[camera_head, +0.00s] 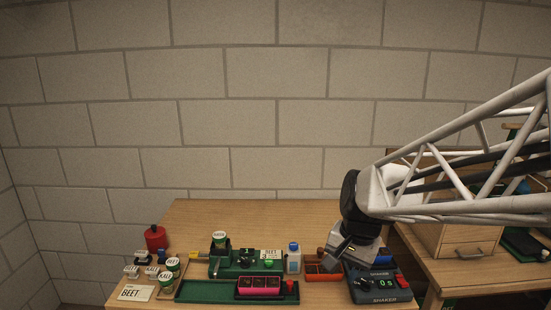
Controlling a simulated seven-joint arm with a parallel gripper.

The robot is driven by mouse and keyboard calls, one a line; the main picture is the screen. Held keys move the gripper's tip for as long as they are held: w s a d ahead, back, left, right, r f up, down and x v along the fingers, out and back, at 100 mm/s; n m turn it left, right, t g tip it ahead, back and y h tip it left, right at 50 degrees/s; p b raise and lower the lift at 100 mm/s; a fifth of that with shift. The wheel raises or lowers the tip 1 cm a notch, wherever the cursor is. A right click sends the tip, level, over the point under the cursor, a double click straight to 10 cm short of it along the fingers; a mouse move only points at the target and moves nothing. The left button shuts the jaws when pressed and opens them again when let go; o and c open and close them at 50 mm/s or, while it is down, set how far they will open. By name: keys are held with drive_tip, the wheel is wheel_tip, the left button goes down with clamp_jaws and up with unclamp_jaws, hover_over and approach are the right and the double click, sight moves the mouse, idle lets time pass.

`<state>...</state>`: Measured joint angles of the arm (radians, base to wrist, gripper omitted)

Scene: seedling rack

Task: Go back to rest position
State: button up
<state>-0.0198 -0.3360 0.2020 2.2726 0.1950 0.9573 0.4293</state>
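My gripper (338,261) is at the right part of the wooden table (250,219), angled down to the left on my white lattice arm, which reaches in from the right edge. It is close to the orange-red divided tray (315,268) and to the left of the dark shaker (377,289) in this view. The fingers are small and dark here, so I cannot tell whether they are open or shut, or whether they hold anything.
A pink seedling tray (259,285) sits in the long green tray (205,292). A white bottle (293,261), a red container (155,238), and labelled pots (166,280) stand nearby. A wooden drawer box (466,248) is at the right. The table's back strip is clear.

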drive_tip(key=s+d+r+n+t+h, duration=0.1)
drive_tip(key=s+d+n, duration=0.1)
drive_tip(key=s, duration=0.6)
drive_tip(key=s+d+r+n+t+h, duration=0.1)
drive_tip(key=s+d+n, duration=0.1)
drive_tip(key=s, duration=0.5)
drive_tip(key=shift+s+r+n, duration=0.2)
drive_tip(key=shift+s+n, duration=0.2)
drive_tip(key=shift+n, duration=0.5)
